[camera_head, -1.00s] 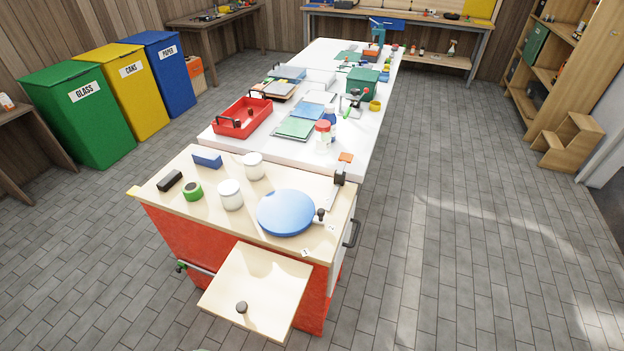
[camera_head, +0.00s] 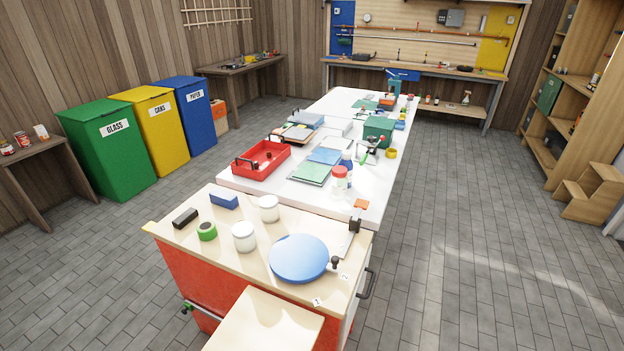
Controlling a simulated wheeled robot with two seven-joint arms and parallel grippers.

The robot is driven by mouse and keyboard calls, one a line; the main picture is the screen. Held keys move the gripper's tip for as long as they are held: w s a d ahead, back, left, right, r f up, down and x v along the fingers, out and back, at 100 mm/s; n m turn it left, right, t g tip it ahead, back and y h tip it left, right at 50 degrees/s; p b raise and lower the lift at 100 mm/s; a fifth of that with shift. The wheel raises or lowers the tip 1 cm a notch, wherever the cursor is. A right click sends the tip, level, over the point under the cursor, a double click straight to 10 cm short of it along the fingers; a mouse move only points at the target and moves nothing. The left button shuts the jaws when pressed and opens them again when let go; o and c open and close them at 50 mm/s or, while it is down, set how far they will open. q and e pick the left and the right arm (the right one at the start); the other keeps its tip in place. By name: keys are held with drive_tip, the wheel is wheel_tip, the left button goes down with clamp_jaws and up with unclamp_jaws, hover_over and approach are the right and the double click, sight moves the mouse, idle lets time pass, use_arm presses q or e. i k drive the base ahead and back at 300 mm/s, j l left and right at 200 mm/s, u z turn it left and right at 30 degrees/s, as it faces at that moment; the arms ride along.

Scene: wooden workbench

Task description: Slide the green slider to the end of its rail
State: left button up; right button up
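A small green piece (camera_head: 187,308), which looks like the green slider, sits at the left end of a short pale rail (camera_head: 207,314). The rail runs along the red front (camera_head: 190,272) of the near wooden-topped bench. Its right end passes behind a pale wooden panel (camera_head: 262,325) that juts toward me, so that end is hidden. The slider is small and its details are unclear. Neither of my grippers is in view.
The near bench top (camera_head: 215,258) holds a blue disc (camera_head: 298,258), white jars, a green tape roll (camera_head: 207,231) and blocks. A white table (camera_head: 375,195) with a red tray (camera_head: 262,160) stands behind. Open floor (camera_head: 460,270) lies right; bins stand left.

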sight(188, 306)
drive_tip(key=u, duration=1.15)
